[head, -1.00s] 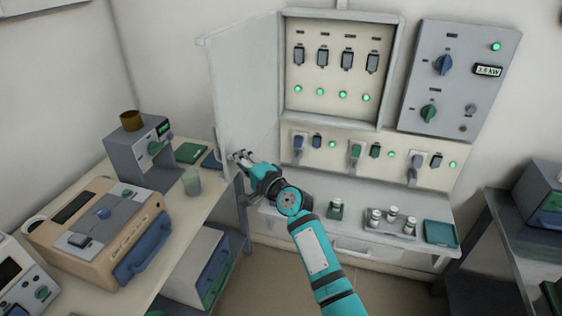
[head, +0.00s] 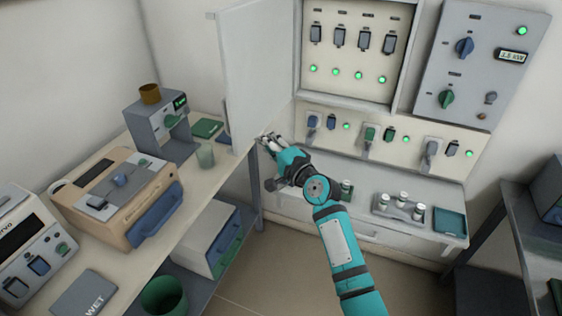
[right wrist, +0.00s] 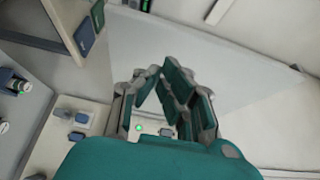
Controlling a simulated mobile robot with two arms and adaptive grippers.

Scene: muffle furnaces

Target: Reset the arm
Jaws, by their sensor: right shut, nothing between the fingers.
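My right arm in teal and black reaches up from the bottom of the head view. Its gripper (head: 268,140) is by the lower edge of the open white cabinet door (head: 257,75); I cannot tell if it touches the door. In the right wrist view the gripper fingers (right wrist: 165,85) lean together with nothing held, and the pale door panel (right wrist: 220,60) fills the space behind them. The open cabinet (head: 350,50) shows a row of dark switches with green lit lamps under them. My left gripper is not in view.
A control panel (head: 480,65) with knobs is right of the cabinet. A shelf below holds small jars and a teal tray (head: 450,222). Floor shows between the benches.

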